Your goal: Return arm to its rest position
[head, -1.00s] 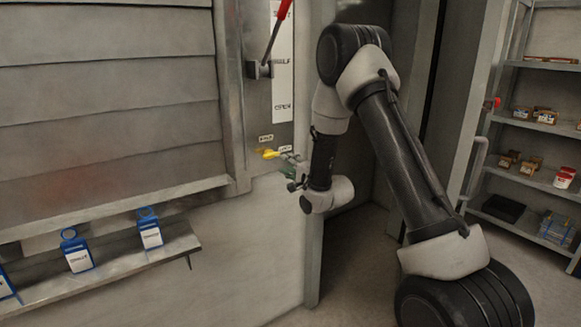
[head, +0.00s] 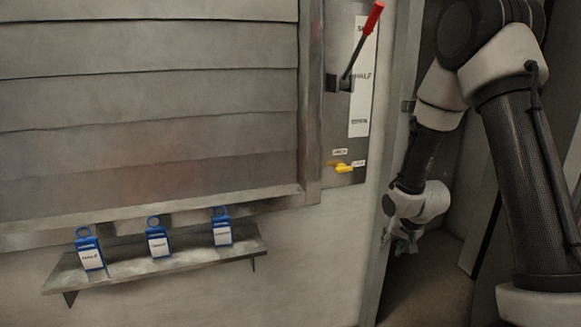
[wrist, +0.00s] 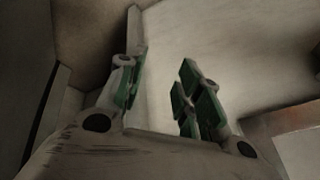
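My gripper (wrist: 158,92) shows in the wrist view with its two green-padded fingers apart and nothing between them. A pale wall surface fills the space beyond the fingers. In the head view my gripper (head: 402,240) hangs low at the end of my folded arm, right of the grey panel and near the edge of the doorway. It is apart from the yellow handle (head: 342,168) on the panel. The fingertips are small and partly hidden there.
A red-handled lever (head: 362,40) stands on the label panel. Three blue tags (head: 158,240) stand on a metal shelf (head: 120,278) under the louvred wall (head: 150,100). Open floor (head: 425,285) shows beyond the doorway, below my gripper.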

